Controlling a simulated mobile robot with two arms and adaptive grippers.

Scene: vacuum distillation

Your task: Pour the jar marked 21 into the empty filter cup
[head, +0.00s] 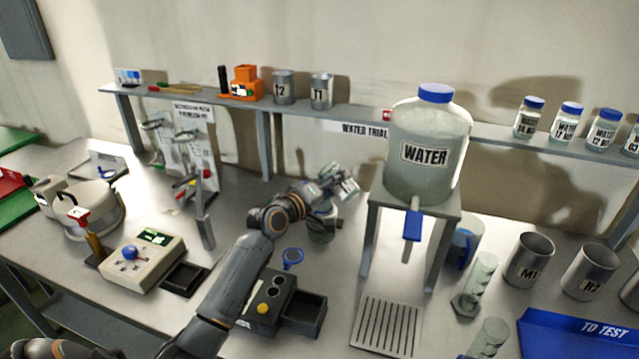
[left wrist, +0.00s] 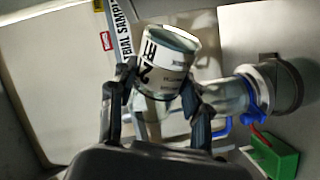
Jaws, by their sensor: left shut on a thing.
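My left gripper (head: 338,186) is above the bench, left of the water stand. In the left wrist view its two fingers (left wrist: 155,92) are shut on a jar (left wrist: 165,62) with a white label in black print. A large 2 shows on the label; the rest is hard to read. The jar looks tilted. A grey, round-mouthed vessel (head: 322,230) stands under the gripper in the head view, partly hidden by it. In the left wrist view a clear and grey cup-like fitting (left wrist: 235,95) lies right of the jar, apart from its mouth. I cannot tell its contents. My right gripper is not in view.
The water tank (head: 425,152) on its stand is close right of the gripper. A black box with a yellow button (head: 265,305) is below my arm. Metal cups (head: 528,262) and a blue tray (head: 575,335) are at right. A shelf (head: 300,112) runs behind.

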